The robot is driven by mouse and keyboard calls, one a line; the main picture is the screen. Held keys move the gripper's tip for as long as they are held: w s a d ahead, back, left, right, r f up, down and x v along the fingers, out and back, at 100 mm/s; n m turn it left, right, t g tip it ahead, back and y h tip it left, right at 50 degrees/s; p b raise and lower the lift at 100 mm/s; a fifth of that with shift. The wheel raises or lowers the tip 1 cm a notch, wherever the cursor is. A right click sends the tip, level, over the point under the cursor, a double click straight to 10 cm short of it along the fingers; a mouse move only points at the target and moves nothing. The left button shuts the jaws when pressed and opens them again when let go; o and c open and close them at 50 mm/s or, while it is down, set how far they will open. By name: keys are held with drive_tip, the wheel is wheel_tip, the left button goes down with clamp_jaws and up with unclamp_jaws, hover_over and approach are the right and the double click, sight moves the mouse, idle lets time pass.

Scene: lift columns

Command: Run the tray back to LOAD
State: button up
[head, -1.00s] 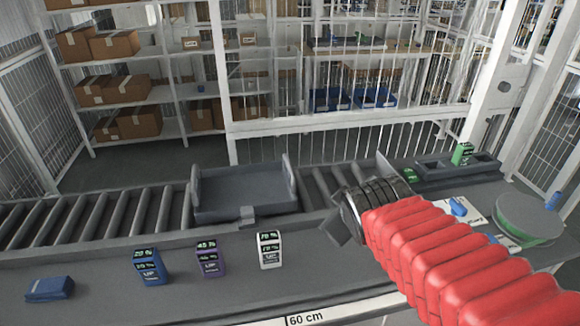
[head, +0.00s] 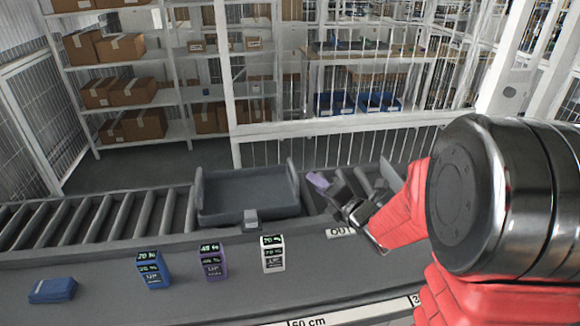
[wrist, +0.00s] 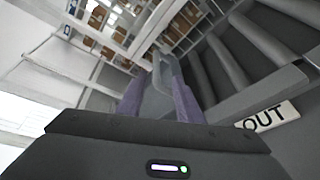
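The grey tray (head: 248,190) sits level and empty on the roller conveyor, with raised end walls at left and right. A small grey block (head: 250,218) is at its front edge. My gripper (head: 320,182) is just right of the tray's right end wall, with a small gap in the head view. In the wrist view the two purple fingers (wrist: 157,102) stand apart, with a grey upright piece, probably the tray's end wall, seen between and beyond them. I see no contact. A LOAD sign is not readable in either view.
Bare rollers (head: 100,218) run left of the tray. An OUT label (head: 341,232) is on the front rail below my gripper, also in the wrist view (wrist: 266,117). Blue, purple and white boxes (head: 273,254) stand on the front counter, and a blue pack (head: 52,290) lies at left.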

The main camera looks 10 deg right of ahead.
sight(293, 170)
drive_tip(key=shift+a+f+n+y, duration=0.3)
drive_tip(key=shift+n+y, duration=0.1)
drive_tip(key=shift+n, duration=0.3)
drive_tip(key=shift+w, duration=0.2)
drive_tip(key=x, duration=1.3)
drive_tip(key=shift+w+r, duration=0.1)
drive_tip(key=shift+w, duration=0.2)
drive_tip(key=shift+c, duration=0.5)
clamp_jaws()
